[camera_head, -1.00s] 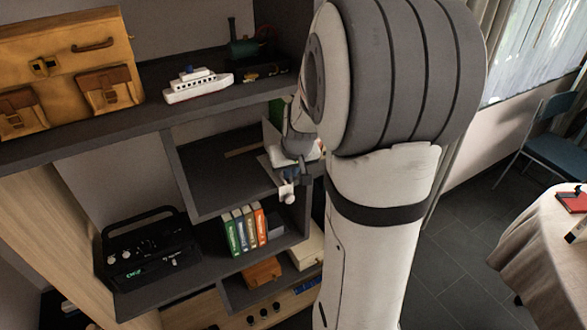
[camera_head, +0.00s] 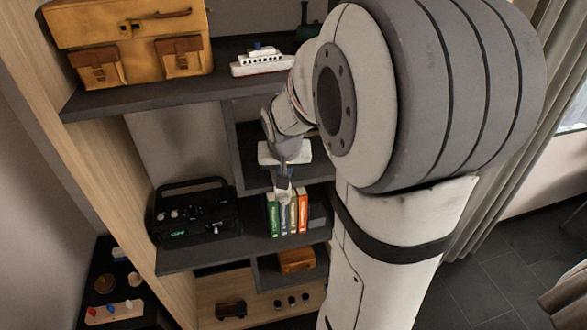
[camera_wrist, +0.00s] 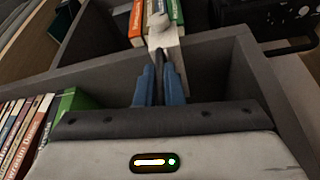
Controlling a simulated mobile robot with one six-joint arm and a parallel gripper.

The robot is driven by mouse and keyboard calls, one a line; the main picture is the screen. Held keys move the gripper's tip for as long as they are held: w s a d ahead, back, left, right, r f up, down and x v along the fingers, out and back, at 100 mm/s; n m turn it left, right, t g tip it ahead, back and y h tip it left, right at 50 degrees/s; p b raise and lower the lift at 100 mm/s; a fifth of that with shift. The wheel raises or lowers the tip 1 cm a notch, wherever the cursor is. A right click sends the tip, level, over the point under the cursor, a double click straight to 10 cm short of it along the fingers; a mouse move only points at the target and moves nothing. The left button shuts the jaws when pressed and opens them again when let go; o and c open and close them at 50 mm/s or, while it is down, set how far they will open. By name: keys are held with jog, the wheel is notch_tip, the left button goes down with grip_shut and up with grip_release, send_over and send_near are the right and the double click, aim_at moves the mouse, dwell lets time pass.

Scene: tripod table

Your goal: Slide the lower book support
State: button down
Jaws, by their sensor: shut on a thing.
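My gripper (camera_head: 284,181) is in front of the shelf unit, above and before the lower row of books (camera_head: 272,215). In the wrist view its two blue fingers (camera_wrist: 160,86) are shut on a pale grey piece with a rounded knob (camera_wrist: 159,22). The piece also shows in the head view (camera_head: 284,194), overlapping part of the lower books. I cannot tell whether it is the lower book support. A dark grey block (camera_head: 317,214) stands at the right of these books and may be the support. The arm hides part of the shelf.
A black radio (camera_head: 195,222) stands left of the lower books. Another row of books (camera_wrist: 25,130) shows at lower left in the wrist view. A toy ship (camera_head: 263,62) and a tan bag (camera_head: 128,38) are on the upper shelf. A wooden box (camera_head: 297,261) sits below the books.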

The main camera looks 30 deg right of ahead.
jog(key=shift+d, duration=0.1)
jog(key=c, duration=1.5)
grip_release()
jog(key=shift+s, duration=0.15)
jog(key=shift+c, duration=0.2)
jog(key=v, duration=0.7)
jog(key=shift+s+r+b, duration=0.15)
jog(key=shift+r+b, duration=0.2)
jog(key=shift+b, duration=0.05)
